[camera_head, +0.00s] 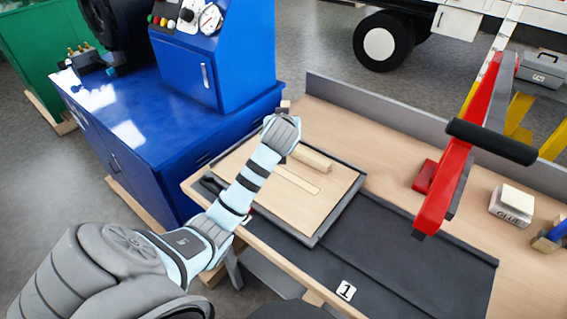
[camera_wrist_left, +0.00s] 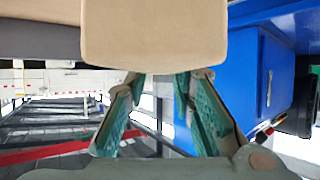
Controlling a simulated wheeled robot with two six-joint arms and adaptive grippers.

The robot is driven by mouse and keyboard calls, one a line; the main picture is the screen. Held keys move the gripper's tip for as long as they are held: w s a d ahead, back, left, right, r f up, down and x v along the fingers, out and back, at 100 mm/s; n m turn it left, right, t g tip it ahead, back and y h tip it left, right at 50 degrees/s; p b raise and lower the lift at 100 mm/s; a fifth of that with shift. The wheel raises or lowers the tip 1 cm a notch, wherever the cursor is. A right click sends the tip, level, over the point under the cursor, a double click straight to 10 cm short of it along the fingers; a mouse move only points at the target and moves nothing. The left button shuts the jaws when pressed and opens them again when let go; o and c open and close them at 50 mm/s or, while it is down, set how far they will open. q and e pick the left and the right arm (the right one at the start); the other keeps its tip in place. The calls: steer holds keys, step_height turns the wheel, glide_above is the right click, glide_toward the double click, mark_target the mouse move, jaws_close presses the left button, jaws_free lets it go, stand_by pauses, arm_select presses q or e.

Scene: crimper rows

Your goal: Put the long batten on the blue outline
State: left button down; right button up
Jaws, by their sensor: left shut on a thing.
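My left gripper (camera_head: 284,132) is over the far left edge of the wooden board on the bench. It is shut on a pale wooden batten; the fingers mostly hide the grip in the head view. In the left wrist view a broad beige wooden face (camera_wrist_left: 153,36) lies across the ends of the green fingers. A small wooden end (camera_head: 285,104) shows just beyond the gripper. A wooden batten (camera_head: 314,159) shows beside the gripper over the board; I cannot tell whether both belong to one piece. A paler flat strip (camera_head: 297,180) lies on the board. I see no blue outline. My right gripper is out of view.
The board (camera_head: 262,203) sits in a dark-framed tray on a black mat (camera_head: 400,258). A red lever tool (camera_head: 455,165) stands to the right, with a glue box (camera_head: 512,205) past it. A blue cabinet (camera_head: 165,120) stands left. The mat's front is clear.

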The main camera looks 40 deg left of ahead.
mark_target(288, 175)
arm_select(q)
steer(key=r+n+g+y+b, duration=0.1)
steer(key=r+n+g, duration=0.1)
steer(key=s+d+r+n+g+y+b, duration=0.1)
steer(key=n+g, duration=0.1)
steer(key=s+d+r+n+g+y, duration=0.1)
steer(key=r+n+y, duration=0.1)
steer(key=n, duration=0.1)
steer(key=shift+s+d+r+g+b, duration=0.2)
steer(key=shift+r+g+b, duration=0.1)
steer(key=shift+g+b, duration=0.1)
steer(key=s+d+r+n+g+b, duration=0.1)
steer(key=s+d+r+n+g, duration=0.2)
steer(key=d+r+n+g, duration=0.15)
steer(key=shift+m+y, duration=0.35)
steer(key=shift+y, duration=0.05)
steer(key=f+b, duration=0.1)
steer(key=f, duration=0.5)
steer(key=f+b, duration=0.1)
steer(key=f, duration=0.5)
steer(key=a+f, duration=0.1)
steer(key=f, duration=0.5)
steer(key=shift+s+f+b, duration=0.25)
steer(key=shift+f+b, duration=0.15)
steer(key=c, duration=1.4)
jaws_free()
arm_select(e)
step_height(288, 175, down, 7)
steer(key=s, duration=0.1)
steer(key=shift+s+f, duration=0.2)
